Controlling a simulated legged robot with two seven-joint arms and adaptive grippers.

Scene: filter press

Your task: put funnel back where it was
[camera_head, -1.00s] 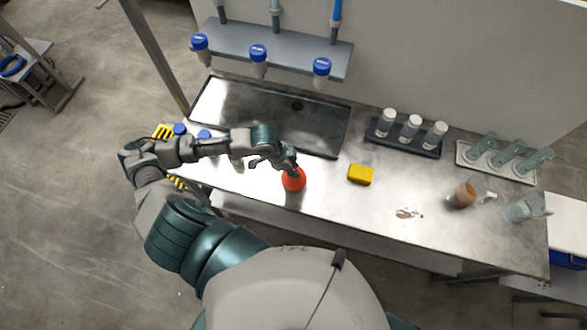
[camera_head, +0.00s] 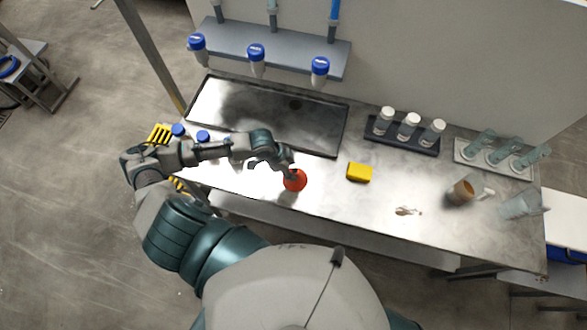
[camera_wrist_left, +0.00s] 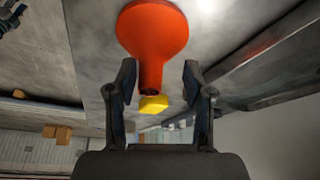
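The red-orange funnel (camera_head: 295,181) stands near the front edge of the steel bench (camera_head: 335,198), left of the yellow sponge (camera_head: 359,172). In the left wrist view the funnel (camera_wrist_left: 153,35) has its wide mouth against the bench top and its narrow stem pointing away from it. My left gripper (camera_head: 283,165) is at the funnel. In the left wrist view its fingers (camera_wrist_left: 160,95) are apart on both sides of the stem's end, with a gap on each side. In the head view the arm partly hides the funnel's stem. My right gripper is not in view.
A dark sink tray (camera_head: 225,107) lies behind my left arm. A shelf (camera_head: 285,50) holds several blue-capped tubes.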

